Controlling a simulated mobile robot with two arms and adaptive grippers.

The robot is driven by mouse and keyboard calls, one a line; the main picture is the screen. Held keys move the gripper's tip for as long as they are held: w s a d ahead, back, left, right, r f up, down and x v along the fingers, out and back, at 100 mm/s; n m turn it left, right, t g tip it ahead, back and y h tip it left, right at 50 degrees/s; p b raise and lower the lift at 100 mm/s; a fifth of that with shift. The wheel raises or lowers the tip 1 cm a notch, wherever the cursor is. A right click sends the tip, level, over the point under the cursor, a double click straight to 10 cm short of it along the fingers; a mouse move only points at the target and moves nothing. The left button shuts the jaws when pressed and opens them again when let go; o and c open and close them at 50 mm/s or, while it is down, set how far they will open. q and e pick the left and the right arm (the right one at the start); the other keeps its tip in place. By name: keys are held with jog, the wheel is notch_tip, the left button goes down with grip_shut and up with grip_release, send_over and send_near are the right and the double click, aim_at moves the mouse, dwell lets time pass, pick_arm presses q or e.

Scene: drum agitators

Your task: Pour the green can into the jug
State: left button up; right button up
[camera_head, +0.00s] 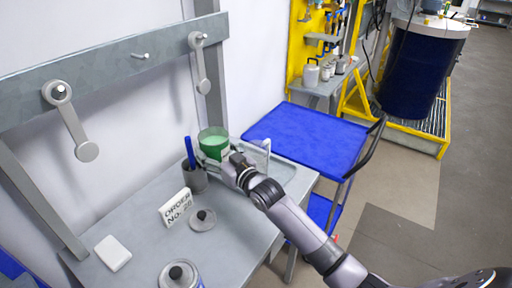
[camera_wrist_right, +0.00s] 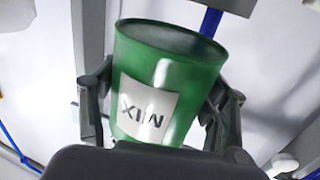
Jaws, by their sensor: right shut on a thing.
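The green can (camera_head: 214,152) is in my right gripper (camera_head: 230,166), near the far end of the grey workbench. It looks roughly upright, with its open top facing up. In the right wrist view the can (camera_wrist_right: 185,85) sits between the two dark fingers, and its white MIX label reads upside down. A clear, see-through vessel with a handle-like edge (camera_head: 267,147), probably the jug, shows just behind and right of my gripper, partly hidden by it. I cannot tell whether anything is in it. My left gripper is not in view.
A dark cup (camera_head: 195,180) with a blue stick stands beside the can. An order sign (camera_head: 175,208), a round lid (camera_head: 203,219), a white block (camera_head: 112,253) and another can (camera_head: 180,275) are on the bench. A blue cart (camera_head: 310,135) stands beyond.

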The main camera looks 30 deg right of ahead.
jog(key=shift+d+f+m+b, duration=0.2)
jog(key=shift+d+m+b, duration=0.1)
jog(key=shift+m+b, duration=0.25)
jog(key=shift+d+f+m+b, duration=0.15)
jog(key=shift+m+b, duration=0.2)
jog(key=shift+b, duration=0.2)
jog(key=b, duration=0.1)
jog(key=f+m+b, duration=0.1)
jog(key=shift+d+f+m+t+b, duration=0.3)
jog(key=shift+d+t+b, duration=0.05)
jog(key=shift+t, duration=0.05)
jog(key=shift+w+d+f+m+b, duration=0.1)
jog(key=shift+d+f+m+b, duration=0.15)
jog(key=shift+b, duration=0.2)
jog(key=shift+d+r+m, duration=0.1)
jog(key=shift+r+m, duration=0.15)
jog(key=shift+r, duration=0.2)
jog(key=shift+r+p, duration=0.3)
jog(key=shift+p, duration=0.1)
jog(key=shift+r+m, duration=0.15)
jog(key=shift+m, duration=0.15)
